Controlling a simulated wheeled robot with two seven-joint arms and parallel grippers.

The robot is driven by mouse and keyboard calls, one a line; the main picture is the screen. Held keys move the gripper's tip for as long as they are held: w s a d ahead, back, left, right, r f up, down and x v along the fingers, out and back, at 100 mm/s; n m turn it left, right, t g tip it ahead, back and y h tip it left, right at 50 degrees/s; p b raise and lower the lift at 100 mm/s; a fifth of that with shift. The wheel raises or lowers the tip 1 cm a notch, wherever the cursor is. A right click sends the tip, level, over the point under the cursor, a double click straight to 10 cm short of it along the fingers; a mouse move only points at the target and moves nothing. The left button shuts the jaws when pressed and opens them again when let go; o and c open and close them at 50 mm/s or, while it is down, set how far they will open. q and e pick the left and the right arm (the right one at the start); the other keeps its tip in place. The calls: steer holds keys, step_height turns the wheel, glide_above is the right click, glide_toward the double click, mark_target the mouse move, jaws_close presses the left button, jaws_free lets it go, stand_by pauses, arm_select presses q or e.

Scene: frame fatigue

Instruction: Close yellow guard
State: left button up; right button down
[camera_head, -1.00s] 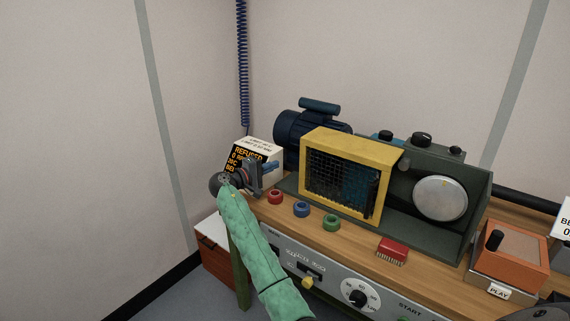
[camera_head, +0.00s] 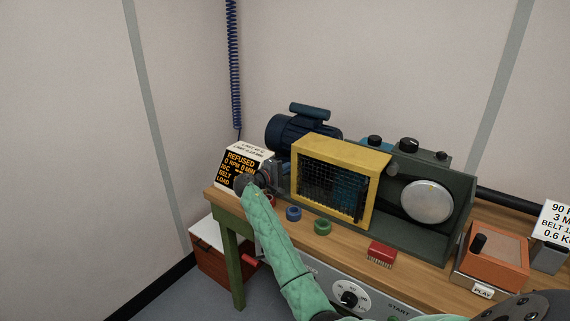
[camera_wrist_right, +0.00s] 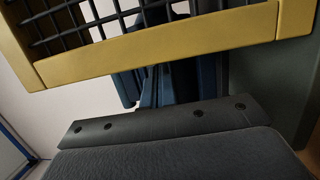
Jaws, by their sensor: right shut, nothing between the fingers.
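The yellow guard (camera_head: 376,196), a box-like frame with dark mesh, stands on the grey-green machine (camera_head: 455,215) in the head view, left of a round silver disc. Dark blue parts show behind its mesh. My right arm, in a green sleeve, reaches up from below, and its gripper (camera_head: 276,173) is shut and empty at the guard's left edge. Whether they touch cannot be told. In the right wrist view the guard's lower yellow bar (camera_wrist_right: 170,48) and mesh cross close in front. Dark blue shapes show below and behind the bar. My left gripper is not in view.
A sign box reading REFUSED (camera_head: 241,168) stands left of my gripper. A dark blue motor (camera_head: 295,133) is behind. Blue (camera_head: 293,213) and green (camera_head: 322,227) rings and a red brush (camera_head: 381,254) lie on the bench in front. An orange box (camera_head: 497,255) stands at right.

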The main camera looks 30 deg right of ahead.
mark_target(327, 180)
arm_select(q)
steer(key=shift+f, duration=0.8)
arm_select(e)
steer(key=shift+s+d, duration=0.15)
steer(key=shift+s, duration=0.15)
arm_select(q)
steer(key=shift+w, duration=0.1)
